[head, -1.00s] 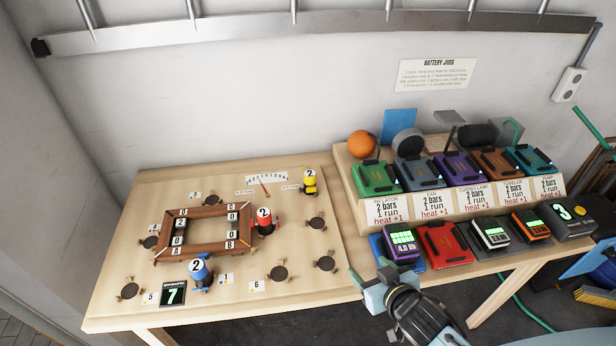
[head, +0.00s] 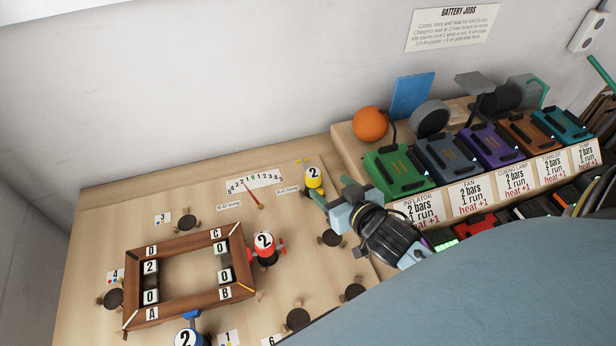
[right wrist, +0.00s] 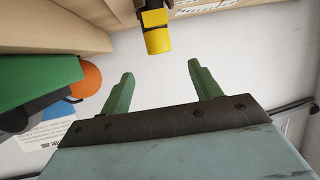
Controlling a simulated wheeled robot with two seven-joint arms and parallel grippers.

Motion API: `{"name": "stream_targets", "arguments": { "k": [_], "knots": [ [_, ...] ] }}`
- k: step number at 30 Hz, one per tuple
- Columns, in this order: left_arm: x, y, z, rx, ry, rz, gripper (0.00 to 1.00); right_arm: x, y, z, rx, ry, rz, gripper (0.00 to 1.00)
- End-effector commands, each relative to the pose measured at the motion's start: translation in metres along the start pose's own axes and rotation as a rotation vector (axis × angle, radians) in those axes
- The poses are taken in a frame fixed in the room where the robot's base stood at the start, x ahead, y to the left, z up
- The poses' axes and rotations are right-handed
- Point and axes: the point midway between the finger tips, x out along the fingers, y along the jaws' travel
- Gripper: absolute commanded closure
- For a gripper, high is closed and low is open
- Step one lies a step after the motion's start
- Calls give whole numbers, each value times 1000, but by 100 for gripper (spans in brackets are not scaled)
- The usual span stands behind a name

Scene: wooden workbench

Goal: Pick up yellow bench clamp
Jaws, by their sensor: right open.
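The yellow bench clamp (head: 314,181) stands at the back right of the wooden board, with a white "2" on its top. My right gripper (head: 327,199) is open and empty just to the right and front of it, with its fingers pointing towards it. In the right wrist view the yellow clamp (right wrist: 157,38) shows beyond the open fingertips (right wrist: 159,73), roughly centred between them and apart from them. Part of the clamp is cut off by that view's top edge. My left gripper is not in view.
A red clamp (head: 265,249) sits at the right side of the wooden frame (head: 180,310), and a blue clamp (head: 187,337) at its front. Dark round pads dot the board. The green battery dock (head: 398,172) and its raised shelf stand close on the right. An orange ball (head: 370,124) sits behind.

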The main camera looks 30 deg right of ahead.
Motion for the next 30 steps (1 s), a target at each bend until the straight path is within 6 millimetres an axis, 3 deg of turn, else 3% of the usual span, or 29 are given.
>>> {"name": "stream_targets", "arguments": {
  "k": [3, 6, 10, 18, 24, 30],
  "knots": [
    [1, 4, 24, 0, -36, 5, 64, 25, 0, -1, -3, 3, 0, 37],
    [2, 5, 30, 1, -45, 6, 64, 41, 0, -1, -2, 3, 1, 37],
    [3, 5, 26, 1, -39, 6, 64, 55, 0, 0, -2, 1, 0, 37],
    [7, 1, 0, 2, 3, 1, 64, 77, 0, 0, -2, 1, 0, 37],
    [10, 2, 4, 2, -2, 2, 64, 105, 0, 1, -3, 0, 0, 37],
    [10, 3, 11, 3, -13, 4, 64, 112, 0, 1, -2, -1, 0, 37]
  ]
}}
